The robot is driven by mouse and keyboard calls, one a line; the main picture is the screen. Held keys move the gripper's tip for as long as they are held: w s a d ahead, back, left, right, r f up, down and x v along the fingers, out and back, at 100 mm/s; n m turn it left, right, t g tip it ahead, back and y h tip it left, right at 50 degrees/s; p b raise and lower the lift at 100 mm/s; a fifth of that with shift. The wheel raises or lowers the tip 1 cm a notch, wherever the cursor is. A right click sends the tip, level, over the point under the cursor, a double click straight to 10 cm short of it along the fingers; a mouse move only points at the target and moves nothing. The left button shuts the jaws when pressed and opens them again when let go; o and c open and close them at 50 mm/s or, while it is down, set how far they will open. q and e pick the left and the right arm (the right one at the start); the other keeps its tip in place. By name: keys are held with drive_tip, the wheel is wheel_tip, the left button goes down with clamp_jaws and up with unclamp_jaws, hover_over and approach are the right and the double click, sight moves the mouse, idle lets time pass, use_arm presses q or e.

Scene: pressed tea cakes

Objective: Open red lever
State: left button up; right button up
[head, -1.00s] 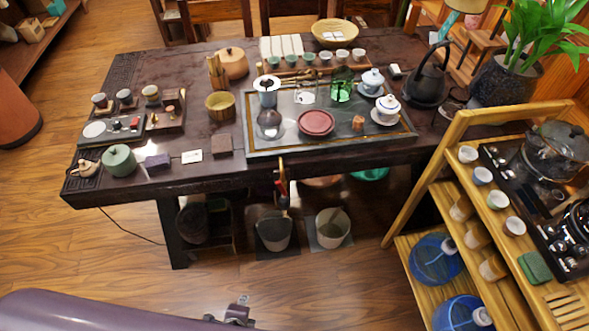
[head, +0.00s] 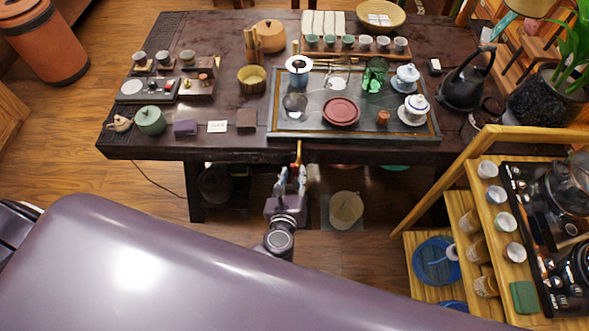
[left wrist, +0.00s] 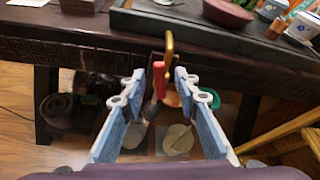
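The red lever (left wrist: 159,79) hangs upright below the table's front edge, beside a curved brass piece (left wrist: 169,47) in the left wrist view. In the head view the brass piece (head: 298,153) shows as a thin strip at the table edge, and the lever is mostly hidden by my gripper. My left gripper (left wrist: 160,77) is open, with one blue-padded finger on each side of the lever and a gap to both. In the head view the left gripper (head: 291,176) is just below the table edge. My right gripper is not in view.
The dark table (head: 150,140) carries a tea tray (head: 272,128) with a red dish (head: 340,111) just behind its front edge. A pale bucket (head: 346,209) stands on the floor below. A wooden shelf cart (head: 450,172) is at the right.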

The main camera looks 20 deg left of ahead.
use_arm(q)
drive_tip(key=shift+x, duration=1)
clamp_jaws()
drive_tip(key=shift+w+d+r+p, duration=0.1)
drive_tip(key=shift+d+r+p, duration=0.15)
drive_tip(key=shift+p, duration=0.3)
drive_tip(key=shift+d+m+y+p, duration=0.1)
drive_tip(key=shift+m+y+p, duration=0.2)
drive_tip(key=shift+m+p, duration=0.15)
drive_tip(key=shift+w+d+f+m+g+y+p, duration=0.1)
drive_tip(key=shift+d+f+m+g+y+p, duration=0.2)
drive_tip(key=shift+m, duration=0.35)
drive_tip(key=shift+r, duration=0.1)
unclamp_jaws()
